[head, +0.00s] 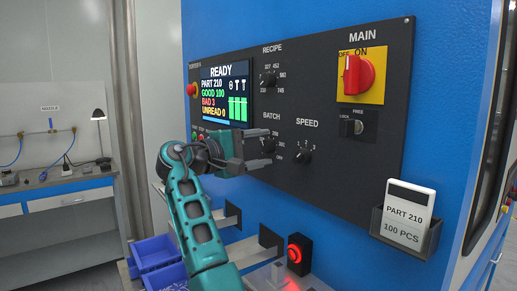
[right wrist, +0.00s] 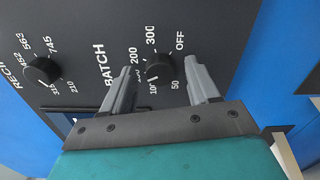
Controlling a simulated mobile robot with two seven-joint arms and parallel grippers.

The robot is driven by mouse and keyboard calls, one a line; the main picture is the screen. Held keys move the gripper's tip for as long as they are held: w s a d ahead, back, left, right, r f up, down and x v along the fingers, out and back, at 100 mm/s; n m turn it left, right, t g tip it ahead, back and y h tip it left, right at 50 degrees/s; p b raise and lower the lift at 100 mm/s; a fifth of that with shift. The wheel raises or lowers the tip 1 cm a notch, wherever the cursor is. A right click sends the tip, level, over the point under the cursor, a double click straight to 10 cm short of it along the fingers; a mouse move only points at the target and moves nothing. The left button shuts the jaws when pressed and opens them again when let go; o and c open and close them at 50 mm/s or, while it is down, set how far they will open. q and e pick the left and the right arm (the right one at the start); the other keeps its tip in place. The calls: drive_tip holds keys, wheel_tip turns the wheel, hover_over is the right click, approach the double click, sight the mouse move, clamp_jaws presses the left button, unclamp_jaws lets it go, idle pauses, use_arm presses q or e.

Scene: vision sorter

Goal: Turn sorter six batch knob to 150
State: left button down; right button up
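The black batch knob (right wrist: 158,67) is on the dark control panel, under the word BATCH. In the head view the batch knob (head: 268,145) is partly behind my right gripper (head: 262,149). In the right wrist view my right gripper (right wrist: 161,83) is open and empty. Its two fingers point at the panel, one on each side of the knob, with gaps to it. Labels OFF, 50, 100, 200 and 300 show around the knob; 150 is not readable beside the left finger. The knob's pointer appears to be toward 100, but it is small. My left gripper is not in view.
The recipe knob (head: 268,80) is above and the speed knob (head: 305,156) to the right. The screen (head: 225,94) reads READY. A red main switch (head: 357,75) is upper right. A card (head: 406,215) reads PART 210, 100 PCS. Blue bins (head: 153,252) stand below.

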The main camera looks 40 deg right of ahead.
drive_tip(key=shift+a, duration=0.1)
drive_tip(key=w+a+b, duration=0.1)
drive_tip(key=a, duration=1.1)
drive_tip(key=shift+w+a+b, duration=0.2)
drive_tip(key=shift+a+b, duration=0.1)
drive_tip(key=shift+a, duration=0.05)
